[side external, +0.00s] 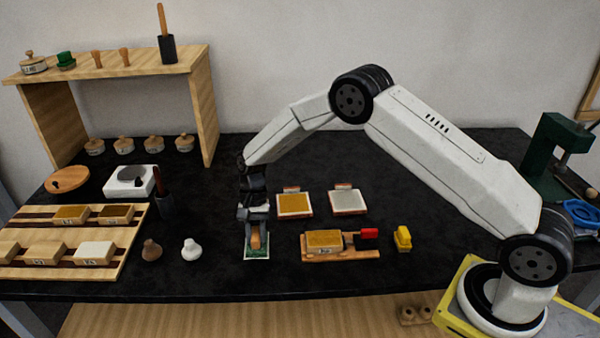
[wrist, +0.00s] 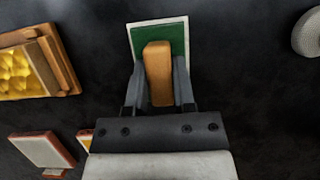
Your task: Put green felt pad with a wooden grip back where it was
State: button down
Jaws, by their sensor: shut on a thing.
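The green felt pad (wrist: 174,34) has an upright wooden grip (wrist: 158,72). My gripper (wrist: 157,90) is shut on this grip, with one finger along each side. In the side view the pad (side external: 257,251) is low at the front middle of the dark table, under my gripper (side external: 256,238). A white-edged rectangular plate (wrist: 132,40) shows around the pad's far edges. I cannot tell whether the pad touches that plate or is slightly above it. The gripper hides part of the pad.
A wooden block holder with a red handle (side external: 369,233) and a yellow piece (side external: 403,239) are to the right. Two framed plates (side external: 348,200) lie behind. A brown knob (side external: 152,250) and a white knob (side external: 191,249) stand left. A wooden rack (side external: 133,222) and shelf (side external: 203,110) are farther left.

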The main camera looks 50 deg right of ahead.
jog(key=shift+f, duration=0.1)
jog(key=shift+c, duration=2.2)
grip_release()
jog(key=v, duration=1.2)
jog(key=shift+s+r, duration=0.15)
jog(key=shift+r, duration=0.05)
jog(key=s+d+r+n+t+h, duration=0.1)
jog(key=s+d+n+t, duration=0.1)
jog(key=s, duration=1)
jog(key=s+d+n+t+h, duration=0.2)
jog(key=s+n, duration=0.5)
jog(key=s, duration=0.6)
jog(key=shift+d+r+t, duration=0.2)
jog(key=shift+r+t, duration=0.15)
jog(key=shift+t, duration=0.55)
